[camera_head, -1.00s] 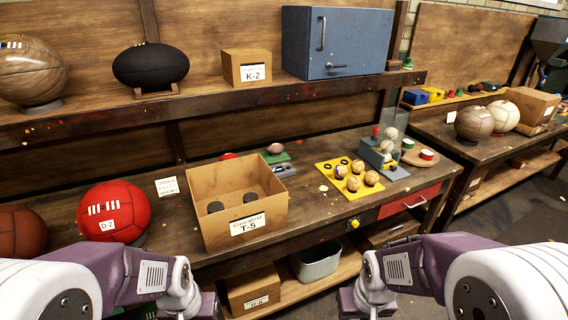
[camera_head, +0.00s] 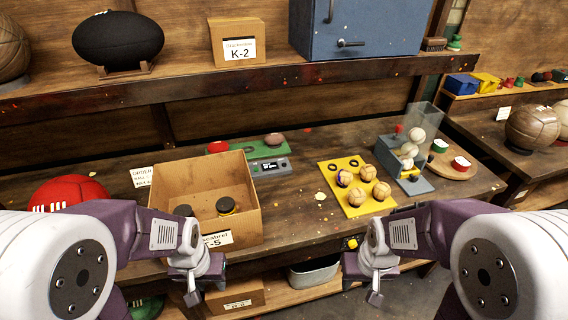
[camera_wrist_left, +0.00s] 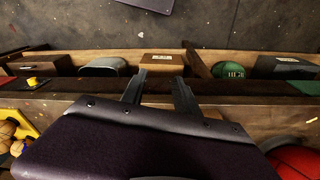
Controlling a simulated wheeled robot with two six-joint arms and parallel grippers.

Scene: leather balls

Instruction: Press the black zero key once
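A grey scale-like device (camera_head: 270,166) with a small dark display sits on the bench behind the open cardboard box, beside a green plate (camera_head: 258,148). The black zero key is too small to make out. My left gripper (camera_head: 193,292) hangs low in front of the bench, well apart from the device. In the left wrist view its two dark fingers (camera_wrist_left: 158,92) are spread with a gap and nothing between them. My right gripper (camera_head: 374,292) hangs in front of the bench to the right; its finger opening is not clear.
An open cardboard box (camera_head: 165,205) holding two dark round things stands before the device. A yellow tray (camera_head: 352,206) with several balls lies to its right. A red ball (camera_head: 70,190) is at left. A shelf edge (camera_head: 300,78) runs above. Bench between device and tray is clear.

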